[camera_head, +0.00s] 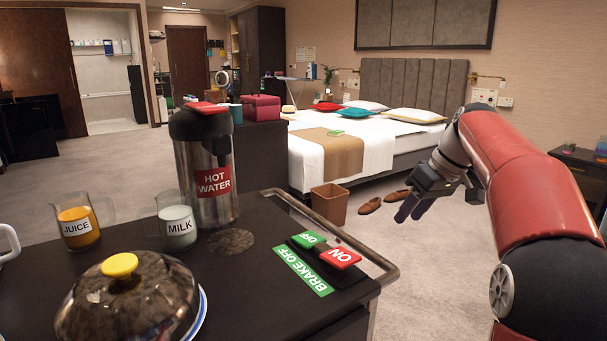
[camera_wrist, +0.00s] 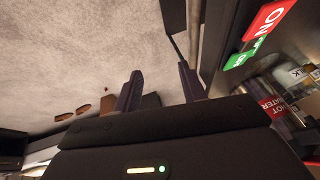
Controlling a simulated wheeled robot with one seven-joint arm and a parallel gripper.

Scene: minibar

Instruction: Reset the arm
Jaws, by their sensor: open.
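My red arm reaches in from the right in the head view. My gripper (camera_head: 409,210) is to the right of the cart (camera_head: 255,290), out over the floor, with its fingers pointing down and to the left. In the wrist view my gripper (camera_wrist: 160,90) shows two dark fingers spread apart with nothing between them. It is open and empty, apart from the cart and its items.
The cart carries a hot water dispenser (camera_head: 205,165), juice pitcher (camera_head: 77,227), milk pitcher (camera_head: 177,226), covered dish (camera_head: 128,300) and brake switch (camera_head: 340,258). A brown bin (camera_head: 329,205) and shoes (camera_head: 370,206) are on the floor. A bed (camera_head: 375,140) stands behind.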

